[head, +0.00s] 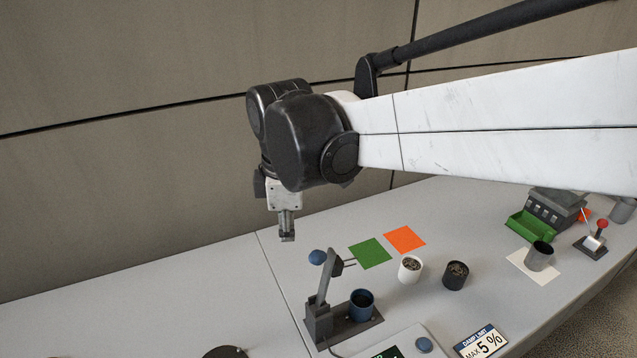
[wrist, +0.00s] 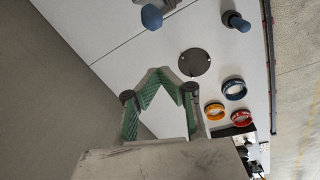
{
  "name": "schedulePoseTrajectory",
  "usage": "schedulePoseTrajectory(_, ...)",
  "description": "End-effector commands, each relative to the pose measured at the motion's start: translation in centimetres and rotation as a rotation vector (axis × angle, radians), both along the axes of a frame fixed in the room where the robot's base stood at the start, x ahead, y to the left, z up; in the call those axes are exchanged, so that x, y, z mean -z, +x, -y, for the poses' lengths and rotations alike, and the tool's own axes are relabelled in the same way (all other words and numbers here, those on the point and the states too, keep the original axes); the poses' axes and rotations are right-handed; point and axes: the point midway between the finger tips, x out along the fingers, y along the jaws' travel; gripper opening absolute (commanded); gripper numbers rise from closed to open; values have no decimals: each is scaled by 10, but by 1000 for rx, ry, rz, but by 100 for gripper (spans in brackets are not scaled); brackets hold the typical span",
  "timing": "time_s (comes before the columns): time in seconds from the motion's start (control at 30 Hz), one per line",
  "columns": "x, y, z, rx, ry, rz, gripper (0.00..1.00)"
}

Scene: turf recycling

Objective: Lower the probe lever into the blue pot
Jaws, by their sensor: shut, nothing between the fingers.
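The probe lever (head: 326,279) is a grey arm on a dark stand, tilted up, with a blue knob (head: 317,257) at its top and thin prongs pointing right. The blue pot (head: 361,304) stands upright on the stand's base, below and right of the raised prongs, with dark contents. My gripper (head: 287,237) points down, shut and empty, in the air up and left of the knob and apart from it. In the wrist view the shut fingers (wrist: 172,80) with green pads meet; a blue knob (wrist: 151,17), apparently the lever's, lies beyond them at the top.
A white pot (head: 410,269) and a dark pot (head: 455,275) stand right of the lever. Green (head: 370,253) and orange (head: 404,239) squares lie behind. A blue button (head: 424,344) is in front. Rings (wrist: 214,111) and a dark disc (wrist: 194,62) show in the wrist view.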

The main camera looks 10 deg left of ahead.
Motion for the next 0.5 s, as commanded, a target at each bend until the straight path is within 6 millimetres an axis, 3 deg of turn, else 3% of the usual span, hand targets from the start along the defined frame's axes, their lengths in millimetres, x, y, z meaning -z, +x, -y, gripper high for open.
schedulePoseTrajectory(0.27, 10, 1, -12, -50, -12, -10, 0)
schedulePoseTrajectory(0.5, 47, 4, -13, -48, -12, -9, 0)
